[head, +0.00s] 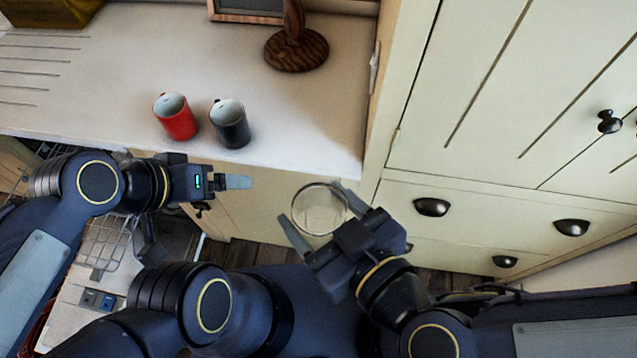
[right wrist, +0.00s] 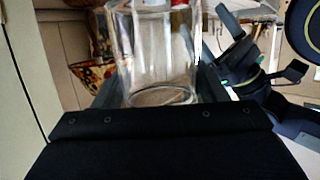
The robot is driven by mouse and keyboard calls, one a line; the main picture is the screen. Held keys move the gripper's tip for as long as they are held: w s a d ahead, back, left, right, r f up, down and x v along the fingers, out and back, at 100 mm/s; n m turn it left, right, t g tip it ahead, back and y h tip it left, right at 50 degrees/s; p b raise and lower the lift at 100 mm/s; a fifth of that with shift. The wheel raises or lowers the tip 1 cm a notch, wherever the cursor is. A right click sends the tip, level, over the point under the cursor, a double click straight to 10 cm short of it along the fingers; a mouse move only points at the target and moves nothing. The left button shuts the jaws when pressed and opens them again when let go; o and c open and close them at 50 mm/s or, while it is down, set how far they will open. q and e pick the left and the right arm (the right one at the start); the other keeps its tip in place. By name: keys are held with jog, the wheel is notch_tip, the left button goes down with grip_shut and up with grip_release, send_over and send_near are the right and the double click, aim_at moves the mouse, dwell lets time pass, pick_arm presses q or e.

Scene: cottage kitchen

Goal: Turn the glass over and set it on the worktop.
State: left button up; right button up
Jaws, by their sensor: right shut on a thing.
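The clear glass (head: 318,212) is between the fingers of my right gripper (head: 309,203), which is shut on it. It is held in the air in front of the worktop (head: 300,125), apart from its front edge. A round end of the glass faces up towards the head camera; I cannot tell whether it is the mouth or the base. In the right wrist view the glass (right wrist: 155,50) stands across the jaws, with a round end low in the picture. My left gripper (head: 238,182) is empty, left of the glass; its finger gap is unclear.
A red mug (head: 177,118) and a black mug (head: 231,125) stand near the worktop's front edge. A wooden stand (head: 296,52) is farther back. The worktop right of the black mug is clear. A tall cream cupboard (head: 500,90) bounds it on the right.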

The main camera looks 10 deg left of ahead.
jog(key=shift+s+d+r, duration=0.1)
jog(key=shift+s+r, duration=0.05)
jog(key=shift+s, duration=0.2)
jog(key=shift+r+n+t+h+p, duration=0.1)
jog(key=shift+n+t+h+p, duration=0.2)
jog(key=shift+n+p, duration=0.35)
jog(key=shift+n+h, duration=0.3)
jog(key=shift+n, duration=0.35)
jog(key=shift+n+t+p, duration=0.55)
jog(key=shift+n+t, duration=0.05)
jog(key=shift+n, duration=0.5)
jog(key=shift+h, duration=0.3)
